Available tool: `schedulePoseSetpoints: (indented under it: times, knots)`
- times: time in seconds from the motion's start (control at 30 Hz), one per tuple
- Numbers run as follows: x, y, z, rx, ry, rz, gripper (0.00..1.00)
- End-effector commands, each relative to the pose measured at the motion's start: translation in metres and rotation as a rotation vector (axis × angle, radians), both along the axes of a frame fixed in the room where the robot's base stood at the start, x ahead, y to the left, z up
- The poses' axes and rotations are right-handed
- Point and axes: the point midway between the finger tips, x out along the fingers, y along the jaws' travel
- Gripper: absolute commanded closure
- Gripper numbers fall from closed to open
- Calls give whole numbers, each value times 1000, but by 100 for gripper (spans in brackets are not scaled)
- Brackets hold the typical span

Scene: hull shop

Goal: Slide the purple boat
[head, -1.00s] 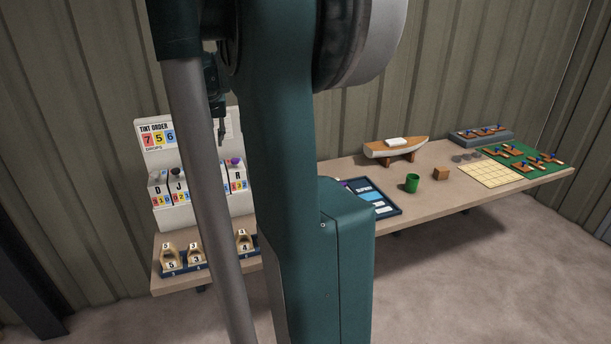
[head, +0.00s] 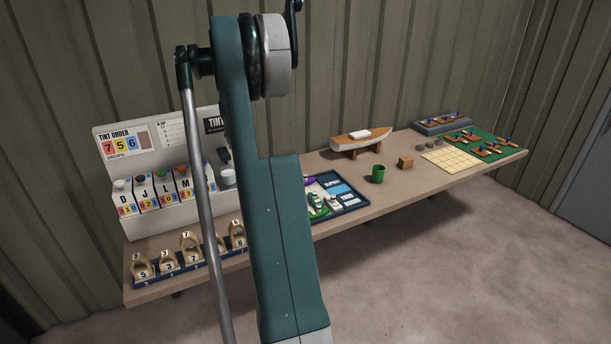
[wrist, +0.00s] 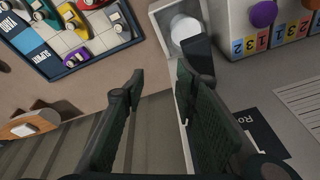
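The purple boat (head: 309,181) shows only as a small purple patch on the blue-edged tray (head: 368,204), just right of my arm, which hides part of the tray. Green boats (head: 318,208) lie near it.
The tint dispenser (head: 150,225) stands at the left, with numbered wooden holders (head: 190,246) before it.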

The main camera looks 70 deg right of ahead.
Motion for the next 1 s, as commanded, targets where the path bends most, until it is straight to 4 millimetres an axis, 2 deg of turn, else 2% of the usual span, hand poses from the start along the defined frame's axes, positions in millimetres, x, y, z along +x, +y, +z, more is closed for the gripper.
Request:
schedulePoseSetpoints:
  times: [0.03,0.1,0.5,0.8,1.0]
  knots:
    - [-8,-15,-7,10,5,-18,71]
    - [-19,-32,-17,23,13,-41,71]
    - [-92,-122,-82,104,53,-176,71]
    - [-158,-180,-135,167,79,-278,71]
    - [-199,-207,-168,204,93,-336,71]
